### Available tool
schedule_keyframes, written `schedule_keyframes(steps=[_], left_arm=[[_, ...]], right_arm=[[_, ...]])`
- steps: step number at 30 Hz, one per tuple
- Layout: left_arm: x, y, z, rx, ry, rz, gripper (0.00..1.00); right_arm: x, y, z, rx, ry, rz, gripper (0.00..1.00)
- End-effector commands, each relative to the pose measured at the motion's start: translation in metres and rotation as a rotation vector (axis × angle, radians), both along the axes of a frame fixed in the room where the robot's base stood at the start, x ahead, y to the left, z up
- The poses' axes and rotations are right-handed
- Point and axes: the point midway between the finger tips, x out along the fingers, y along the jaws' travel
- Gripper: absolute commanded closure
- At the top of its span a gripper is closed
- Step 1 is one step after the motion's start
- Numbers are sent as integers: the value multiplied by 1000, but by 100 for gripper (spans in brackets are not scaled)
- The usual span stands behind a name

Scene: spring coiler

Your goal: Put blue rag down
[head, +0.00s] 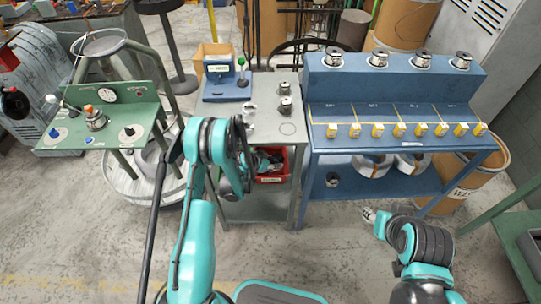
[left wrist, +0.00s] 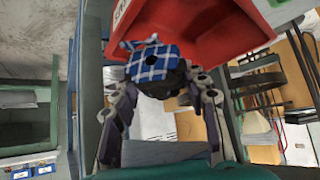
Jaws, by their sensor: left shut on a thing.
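The blue rag, blue and white checked (left wrist: 153,66), shows in the left wrist view. My left gripper (left wrist: 165,82) is shut on it, and it bunches out beyond the fingers. The rag is right beside the wall of a red bin (left wrist: 215,38); whether they touch I cannot tell. In the head view my left gripper (head: 252,162) is down at the red bin (head: 274,179), under the top of the grey cart, mostly hidden by my arm; the rag cannot be made out there. My right gripper (head: 369,214) is low in front of the blue bench, its fingers too small to judge.
The blue bench (head: 390,93) with spools and yellow tags is at right. A green gauge panel (head: 100,117) is at left. The floor in front is clear.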

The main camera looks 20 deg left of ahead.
Motion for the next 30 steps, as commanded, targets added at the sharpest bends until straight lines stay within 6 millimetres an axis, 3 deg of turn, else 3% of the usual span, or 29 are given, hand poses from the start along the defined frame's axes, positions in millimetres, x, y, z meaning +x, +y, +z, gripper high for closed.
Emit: schedule_keyframes(steps=[1, 6, 12, 17, 24, 30], left_arm=[[5, 3, 1, 0, 0, 1, 82], [37, 19, -30, 1, 1, 1, 82], [61, 31, -44, 1, 0, 1, 82], [65, 33, -52, 1, 0, 1, 82], [65, 33, -86, 1, 0, 1, 82], [65, 33, -84, 1, 0, 1, 82]], right_arm=[[0, 0, 12, 0, 0, 0, 60], [0, 0, -13, 0, 0, 0, 60], [0, 0, -21, 0, 0, 0, 60], [0, 0, -25, 0, 0, 0, 60], [0, 0, -43, 0, 0, 0, 60], [0, 0, -41, 0, 0, 0, 60]])
